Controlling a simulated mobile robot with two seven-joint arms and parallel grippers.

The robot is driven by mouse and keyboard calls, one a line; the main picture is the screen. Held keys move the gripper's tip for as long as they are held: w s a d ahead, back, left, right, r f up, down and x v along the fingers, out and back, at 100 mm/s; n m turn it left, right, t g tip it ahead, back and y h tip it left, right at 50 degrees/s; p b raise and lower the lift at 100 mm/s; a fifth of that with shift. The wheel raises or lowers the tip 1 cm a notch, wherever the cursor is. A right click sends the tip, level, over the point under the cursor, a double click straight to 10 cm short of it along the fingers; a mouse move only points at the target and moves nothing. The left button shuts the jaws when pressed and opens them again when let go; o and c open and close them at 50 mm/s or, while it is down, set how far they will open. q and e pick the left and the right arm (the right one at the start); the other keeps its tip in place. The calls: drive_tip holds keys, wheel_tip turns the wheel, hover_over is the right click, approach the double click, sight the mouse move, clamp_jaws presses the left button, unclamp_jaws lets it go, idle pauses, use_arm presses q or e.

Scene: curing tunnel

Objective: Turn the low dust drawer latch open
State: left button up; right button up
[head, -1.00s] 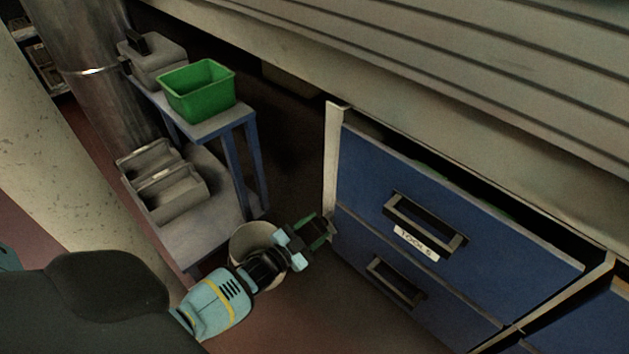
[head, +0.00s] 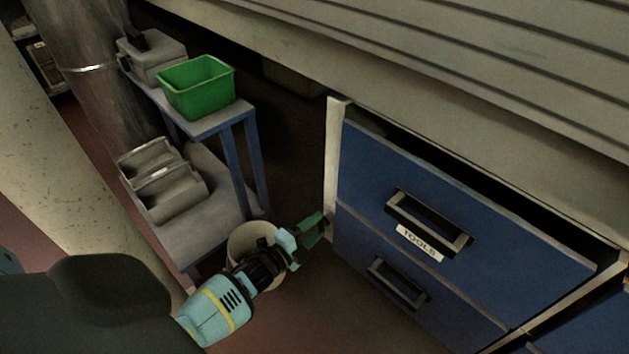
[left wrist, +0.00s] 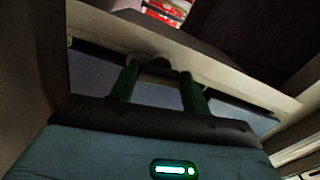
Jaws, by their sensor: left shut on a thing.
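My left gripper (head: 315,229) is low beside the left edge of the blue drawer cabinet, with its green fingers reaching toward the pale upright frame. In the left wrist view, the two green fingers (left wrist: 160,88) are on either side of a dark latch (left wrist: 158,64) on the pale frame, and the gripper is shut on it. The latch is mostly hidden by the fingers, so its angle is hard to tell. My right gripper is not in view.
The upper blue drawer (head: 460,208) has a "TOOLS" label, with another handled drawer (head: 398,284) below. A pale bucket (head: 246,238) stands right behind my left gripper. A blue-legged cart (head: 205,225) carries a green bin (head: 197,90) and grey trays (head: 165,182).

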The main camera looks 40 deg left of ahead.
use_arm(q)
drive_tip(key=shift+r+m, duration=0.1)
drive_tip(key=shift+m, duration=0.8)
drive_tip(key=shift+d, duration=0.1)
drive_tip(key=o, duration=1)
drive_tip(key=s+a+p, duration=0.1)
drive_tip(key=s+p, duration=0.1)
drive_tip(key=s, duration=0.5)
drive_tip(key=shift+s+p, duration=0.35)
drive_tip(key=shift+p, duration=0.05)
